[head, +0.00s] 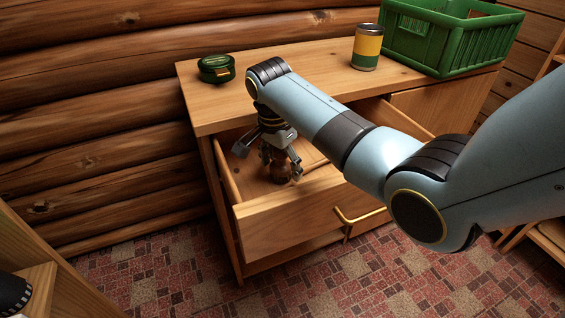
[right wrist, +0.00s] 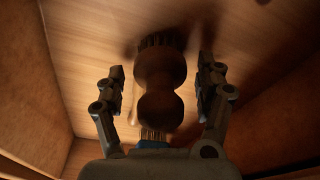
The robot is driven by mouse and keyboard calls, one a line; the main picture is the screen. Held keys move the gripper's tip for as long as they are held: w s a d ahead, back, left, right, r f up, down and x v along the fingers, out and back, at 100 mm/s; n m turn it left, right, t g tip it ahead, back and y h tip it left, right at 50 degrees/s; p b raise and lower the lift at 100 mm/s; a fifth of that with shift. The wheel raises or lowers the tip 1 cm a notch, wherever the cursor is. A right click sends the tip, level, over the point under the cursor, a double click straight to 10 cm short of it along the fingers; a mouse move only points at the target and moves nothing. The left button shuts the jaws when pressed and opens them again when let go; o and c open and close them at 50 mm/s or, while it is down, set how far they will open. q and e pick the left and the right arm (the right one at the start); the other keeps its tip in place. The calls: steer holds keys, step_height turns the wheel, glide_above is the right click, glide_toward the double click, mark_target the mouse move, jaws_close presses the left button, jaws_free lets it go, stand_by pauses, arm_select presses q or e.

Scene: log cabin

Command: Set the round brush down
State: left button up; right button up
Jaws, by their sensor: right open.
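The round brush (head: 279,168) is brown with a knobbed wooden body and bristles. It is inside the open drawer (head: 290,226) of the wooden cabinet. My right gripper (head: 269,160) reaches down into the drawer over it. In the right wrist view, the brush (right wrist: 160,75) stands between the two fingers of my right gripper (right wrist: 164,80). The fingers are open, with a gap on each side of the brush. Its bristled end is toward the drawer floor; I cannot tell whether it touches. My left gripper is not in view.
On the cabinet top (head: 300,72) are a dark green round container (head: 216,69), a yellow and green can (head: 367,48) and a green crate (head: 450,42). The drawer walls are close around my right gripper. A thin light stick (head: 314,167) lies beside the brush.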

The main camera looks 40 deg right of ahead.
steer(key=r+p, duration=0.1)
steer(key=r, duration=0.2)
steer(key=a+r+p, duration=0.1)
steer(key=r, duration=0.3)
steer(key=r+p, duration=0.1)
steer(key=r, duration=0.3)
steer(key=shift+s+a, duration=0.1)
steer(key=shift+a, duration=0.2)
steer(key=shift+a+r, duration=0.1)
steer(key=shift+r, duration=0.4)
steer(key=shift+s+f, duration=0.1)
steer(key=shift+s, duration=0.05)
